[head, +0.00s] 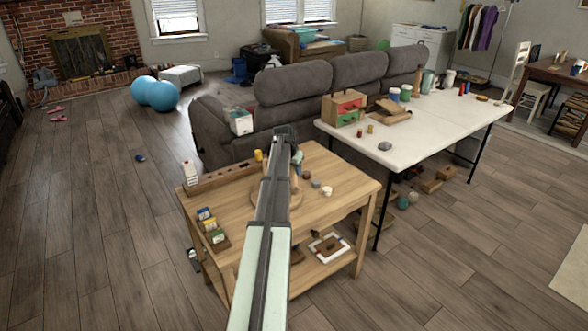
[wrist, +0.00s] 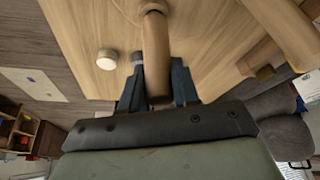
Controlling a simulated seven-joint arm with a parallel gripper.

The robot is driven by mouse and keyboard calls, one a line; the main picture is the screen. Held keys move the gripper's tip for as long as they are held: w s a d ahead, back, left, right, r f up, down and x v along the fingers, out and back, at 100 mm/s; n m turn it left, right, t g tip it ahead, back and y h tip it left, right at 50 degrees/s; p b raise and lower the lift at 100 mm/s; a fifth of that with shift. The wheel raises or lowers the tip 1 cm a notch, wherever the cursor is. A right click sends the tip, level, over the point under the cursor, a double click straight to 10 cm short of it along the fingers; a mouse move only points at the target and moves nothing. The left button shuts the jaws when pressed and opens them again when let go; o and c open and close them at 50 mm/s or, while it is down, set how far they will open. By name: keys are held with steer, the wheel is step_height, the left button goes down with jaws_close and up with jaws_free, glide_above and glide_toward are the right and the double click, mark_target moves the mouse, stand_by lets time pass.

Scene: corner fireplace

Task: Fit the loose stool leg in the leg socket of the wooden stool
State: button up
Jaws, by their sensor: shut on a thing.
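My gripper (wrist: 157,68) is shut on the loose stool leg (wrist: 157,45), a light brown wooden rod between its two dark fingers in the wrist view. The far end of the leg overlaps a wooden part at the top edge of that view. In the head view, the wooden stool (head: 257,200) shows as a round wooden piece on the small wooden table, mostly behind my arm. My gripper (head: 285,136) is above it, with its fingers mostly hidden. The leg socket is hidden, and I cannot tell whether the leg touches it.
On the wooden table (head: 345,187) are a long wooden rack (head: 228,178), a holder of small boxes (head: 213,230), a yellow cylinder (head: 258,156) and a white round piece (head: 327,191). The front right tabletop is clear. A sofa (head: 300,88) and white table (head: 440,135) stand behind.

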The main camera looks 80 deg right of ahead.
steer(key=shift+f, duration=0.4)
steer(key=o, duration=1)
steer(key=v, duration=1.4)
